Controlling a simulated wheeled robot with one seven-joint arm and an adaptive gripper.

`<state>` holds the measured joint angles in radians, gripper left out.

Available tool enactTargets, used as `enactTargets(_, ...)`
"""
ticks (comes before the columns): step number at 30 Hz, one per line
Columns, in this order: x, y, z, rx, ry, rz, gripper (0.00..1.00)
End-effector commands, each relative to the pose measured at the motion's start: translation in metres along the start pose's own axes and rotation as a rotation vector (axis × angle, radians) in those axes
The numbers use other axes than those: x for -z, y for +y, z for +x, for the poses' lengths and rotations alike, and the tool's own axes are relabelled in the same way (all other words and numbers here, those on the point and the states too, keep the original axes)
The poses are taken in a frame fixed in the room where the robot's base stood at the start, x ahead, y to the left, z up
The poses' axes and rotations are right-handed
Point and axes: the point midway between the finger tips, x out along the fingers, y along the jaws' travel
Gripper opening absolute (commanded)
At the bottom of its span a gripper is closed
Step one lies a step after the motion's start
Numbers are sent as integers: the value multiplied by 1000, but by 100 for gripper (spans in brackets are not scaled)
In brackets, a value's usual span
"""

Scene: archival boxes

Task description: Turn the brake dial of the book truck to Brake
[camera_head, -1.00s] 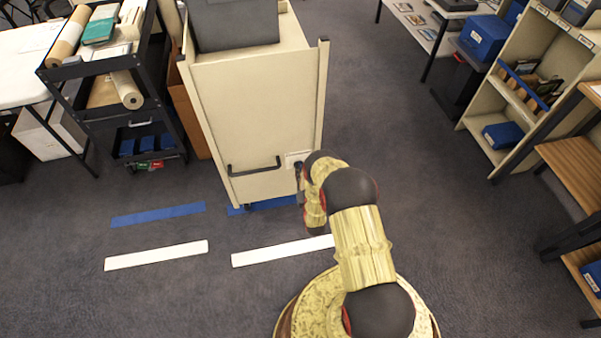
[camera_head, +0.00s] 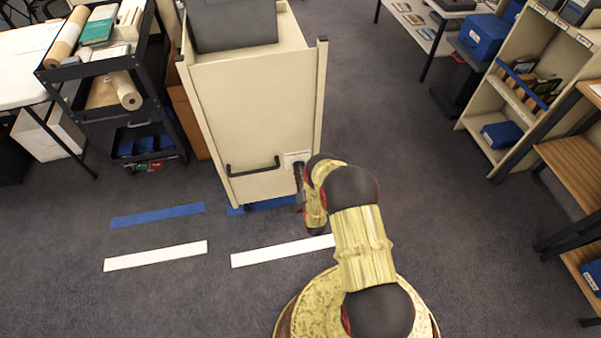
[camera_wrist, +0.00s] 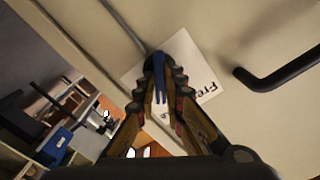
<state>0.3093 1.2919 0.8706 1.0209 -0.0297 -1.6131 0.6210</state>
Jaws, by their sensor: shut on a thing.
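The cream book truck (camera_head: 250,110) stands ahead, its end panel facing me. A white label plate (camera_head: 296,158) is on the panel's lower right. In the wrist view the label (camera_wrist: 187,62) carries black lettering, partly hidden, that seems to begin "Fre". The blue brake dial (camera_wrist: 158,66) lies in front of the label, between my fingertips. My gripper (camera_wrist: 160,84) is shut on the dial. In the head view my wrist hides most of the dial, so its exact setting cannot be told.
A black handle (camera_head: 253,168) sticks out of the panel left of the dial. A grey box (camera_head: 233,24) stands on the truck. A black cart (camera_head: 112,90) is close on the left, shelves (camera_head: 513,105) on the right. White and blue tape strips mark the open floor.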

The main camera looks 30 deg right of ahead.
Motion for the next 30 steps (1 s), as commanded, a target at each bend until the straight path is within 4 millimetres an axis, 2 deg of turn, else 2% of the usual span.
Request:
enactTargets(11,-1,1,-1,-2,-3,5,0)
enactTargets(12,-1,1,-1,-2,-2,5,12)
enactTargets(21,0,0,0,-1,-1,4,29)
enactTargets(30,0,0,-1,-1,-1,4,29)
